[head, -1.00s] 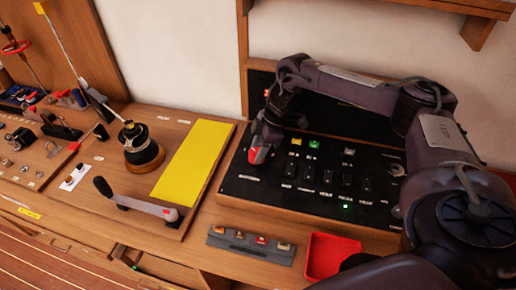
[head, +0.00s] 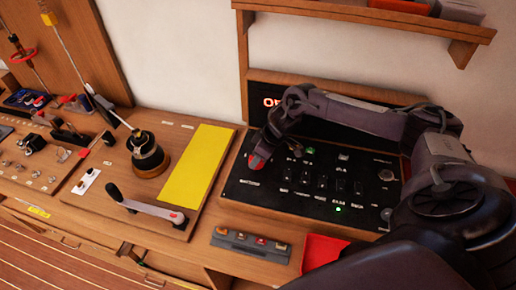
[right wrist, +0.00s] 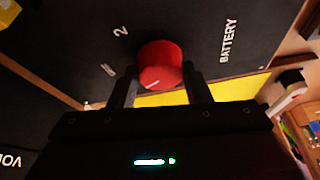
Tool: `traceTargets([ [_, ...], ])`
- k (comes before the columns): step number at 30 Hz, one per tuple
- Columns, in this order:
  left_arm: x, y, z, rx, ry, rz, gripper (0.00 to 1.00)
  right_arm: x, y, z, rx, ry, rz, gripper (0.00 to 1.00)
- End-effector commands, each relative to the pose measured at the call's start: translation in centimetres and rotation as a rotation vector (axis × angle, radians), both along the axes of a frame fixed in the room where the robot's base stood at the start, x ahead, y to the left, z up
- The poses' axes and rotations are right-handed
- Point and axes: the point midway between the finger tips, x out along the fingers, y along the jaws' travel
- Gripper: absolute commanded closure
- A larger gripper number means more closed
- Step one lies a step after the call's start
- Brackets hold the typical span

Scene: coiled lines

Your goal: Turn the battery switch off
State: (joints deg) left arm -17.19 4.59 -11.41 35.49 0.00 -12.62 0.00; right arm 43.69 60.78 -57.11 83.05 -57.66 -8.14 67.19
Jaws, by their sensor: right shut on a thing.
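The battery switch is a red round knob (head: 256,162) at the left end of the black switch panel (head: 232,190). In the right wrist view the red knob (right wrist: 161,62) sits between my right gripper's (right wrist: 161,88) two dark fingers, beside the white word BATTERY and a 2. A short light mark shows on the knob's face. My right gripper (head: 260,153) is shut on the knob in the head view too, where the wrist partly covers it. My left gripper is in neither view now.
A yellow chart (head: 195,165), a lever (head: 150,206) and a winch (head: 147,155) lie to the left. A red tray (head: 320,250) and a small grey box (head: 250,244) are in front. A wooden shelf (head: 390,17) is above.

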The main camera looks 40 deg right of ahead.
Motion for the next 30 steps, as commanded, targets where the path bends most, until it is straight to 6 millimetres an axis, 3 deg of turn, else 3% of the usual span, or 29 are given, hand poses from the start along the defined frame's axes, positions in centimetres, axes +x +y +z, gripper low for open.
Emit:
traceTargets([
  [1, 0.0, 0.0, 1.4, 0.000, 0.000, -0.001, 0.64, 0.0, 0.1, 0.7, 0.003, 0.000, -0.042, 0.79],
  [3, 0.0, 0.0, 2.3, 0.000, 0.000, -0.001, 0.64, -0.1, 0.2, 0.7, 0.004, 0.000, -0.105, 0.79],
  [12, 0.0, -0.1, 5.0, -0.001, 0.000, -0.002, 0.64, 0.0, 0.3, 0.5, 0.004, -0.003, -0.319, 0.79],
  [30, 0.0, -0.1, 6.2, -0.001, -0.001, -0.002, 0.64, 0.2, 0.1, 0.3, 0.003, -0.008, -0.454, 0.79],
])
